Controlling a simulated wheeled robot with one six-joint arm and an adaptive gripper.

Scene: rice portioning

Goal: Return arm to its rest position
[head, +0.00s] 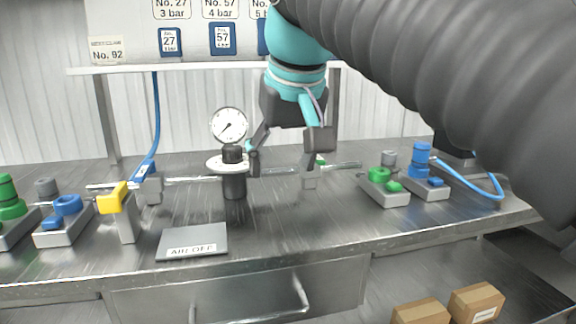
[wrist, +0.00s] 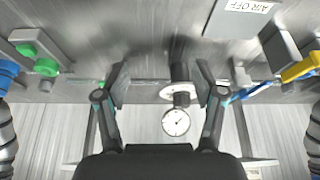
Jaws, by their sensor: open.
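My gripper (head: 282,166) hangs from my teal and black arm over the middle of the metal bench (head: 300,220), fingers pointing down. In the wrist view my gripper (wrist: 161,82) has its two fingers spread wide with nothing held between them. A black-knobbed regulator (head: 235,185) with a round white gauge (head: 229,125) stands just left of the gripper. In the wrist view the gauge (wrist: 176,122) and the black knob (wrist: 180,72) show between the fingers, nearer the right one. I cannot tell whether a finger touches the regulator.
A yellow-handled valve (head: 115,197) and an "AIR OFF" plate (head: 192,243) lie left. Green (head: 382,185) and blue (head: 424,165) fittings with a blue hose stand right. A labelled shelf (head: 190,67) is behind. Cardboard boxes (head: 477,303) are low right. The bench's front middle is clear.

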